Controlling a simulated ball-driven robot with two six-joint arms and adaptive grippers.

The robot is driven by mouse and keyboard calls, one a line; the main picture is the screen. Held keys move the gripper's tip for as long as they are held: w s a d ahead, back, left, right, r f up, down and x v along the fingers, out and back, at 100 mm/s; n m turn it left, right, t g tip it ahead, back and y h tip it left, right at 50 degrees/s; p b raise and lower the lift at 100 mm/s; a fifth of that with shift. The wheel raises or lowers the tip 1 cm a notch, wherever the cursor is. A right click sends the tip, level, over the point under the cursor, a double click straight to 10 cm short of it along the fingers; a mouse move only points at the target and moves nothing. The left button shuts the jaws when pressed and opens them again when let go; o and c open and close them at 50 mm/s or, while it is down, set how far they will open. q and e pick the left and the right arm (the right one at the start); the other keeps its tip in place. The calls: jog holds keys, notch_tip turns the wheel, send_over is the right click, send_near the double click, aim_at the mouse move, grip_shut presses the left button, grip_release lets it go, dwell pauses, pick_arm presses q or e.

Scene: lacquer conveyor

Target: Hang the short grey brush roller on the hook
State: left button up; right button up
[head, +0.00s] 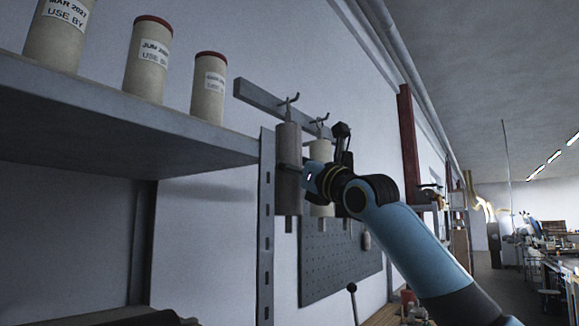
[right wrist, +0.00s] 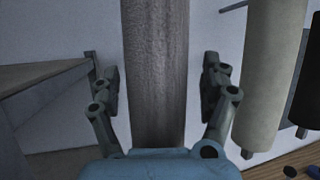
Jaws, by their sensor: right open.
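The grey brush roller (head: 288,190) hangs upright in the head view, its top directly below the left hook (head: 290,101) on the wall rail. It appears to hang from that hook, though the exact contact is too small to tell. My right gripper (head: 290,168) is at the roller's mid-height, one finger across its front. In the right wrist view the grey roller (right wrist: 155,75) stands between the two spread fingers of my right gripper (right wrist: 160,85), with a gap on each side. My left gripper is not in view.
A cream roller (head: 321,155) hangs just right of the grey one, under another hook (head: 320,121). A dark roller (right wrist: 308,95) is farther right in the wrist view. A shelf (head: 120,125) with several cream canisters (head: 147,62) is at left. A pegboard (head: 340,262) is below.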

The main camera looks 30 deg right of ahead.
jog(key=v, duration=0.7)
jog(key=shift+s, duration=0.25)
